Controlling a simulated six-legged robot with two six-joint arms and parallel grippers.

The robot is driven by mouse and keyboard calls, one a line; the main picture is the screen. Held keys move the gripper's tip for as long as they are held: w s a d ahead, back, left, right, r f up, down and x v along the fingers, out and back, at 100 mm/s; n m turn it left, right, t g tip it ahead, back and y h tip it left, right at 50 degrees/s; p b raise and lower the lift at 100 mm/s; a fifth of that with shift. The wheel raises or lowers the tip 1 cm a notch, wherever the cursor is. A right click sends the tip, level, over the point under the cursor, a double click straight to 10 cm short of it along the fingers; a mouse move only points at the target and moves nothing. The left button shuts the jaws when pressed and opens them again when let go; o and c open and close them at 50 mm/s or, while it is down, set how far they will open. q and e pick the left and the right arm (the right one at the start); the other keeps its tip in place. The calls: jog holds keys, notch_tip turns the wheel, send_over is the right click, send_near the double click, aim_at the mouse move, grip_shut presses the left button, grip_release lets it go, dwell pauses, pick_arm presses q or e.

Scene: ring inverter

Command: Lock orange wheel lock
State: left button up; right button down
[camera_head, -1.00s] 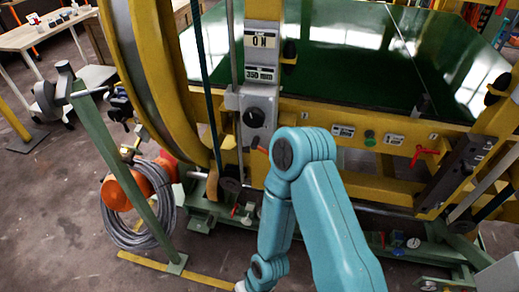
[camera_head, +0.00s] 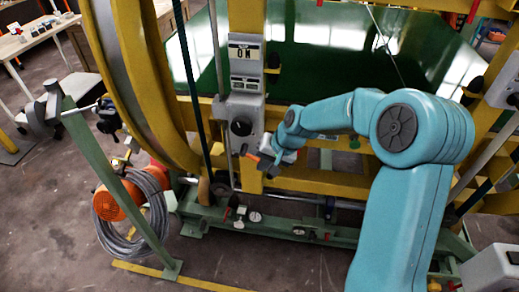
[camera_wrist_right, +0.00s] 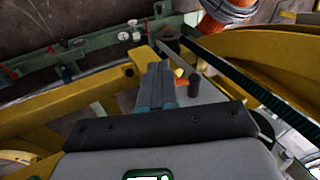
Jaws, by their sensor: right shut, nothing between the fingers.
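A small orange lever (camera_head: 252,157), which looks like the wheel lock, sticks out below the black knob on the grey control panel, beside the big yellow wheel ring. It also shows in the right wrist view as an orange tip (camera_wrist_right: 181,73) just right of my fingers. My right gripper (camera_head: 268,168) is close to the lever, on its right side in the head view. In the right wrist view its fingers (camera_wrist_right: 160,80) are together and empty. Whether they touch the lever I cannot tell. My left gripper is not in view.
The yellow wheel ring (camera_head: 140,85) stands left of the panel (camera_head: 243,110). A green post (camera_head: 115,180), an orange motor (camera_head: 112,203) and a coiled grey cable (camera_head: 150,215) are at the left. A green base rail (camera_head: 300,228) runs below. Bare floor lies at the front.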

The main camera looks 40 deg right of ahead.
aim_at(256, 158)
jog(key=s+d+r+m+t, duration=0.1)
jog(key=d+r, duration=0.4)
jog(key=r, duration=0.4)
jog(key=shift+r, duration=0.4)
jog(key=p+x, duration=0.1)
jog(key=x, duration=1.3)
jog(key=shift+s+d+f+p, duration=0.1)
jog(key=shift+d+p, duration=0.15)
jog(key=shift+p, duration=0.15)
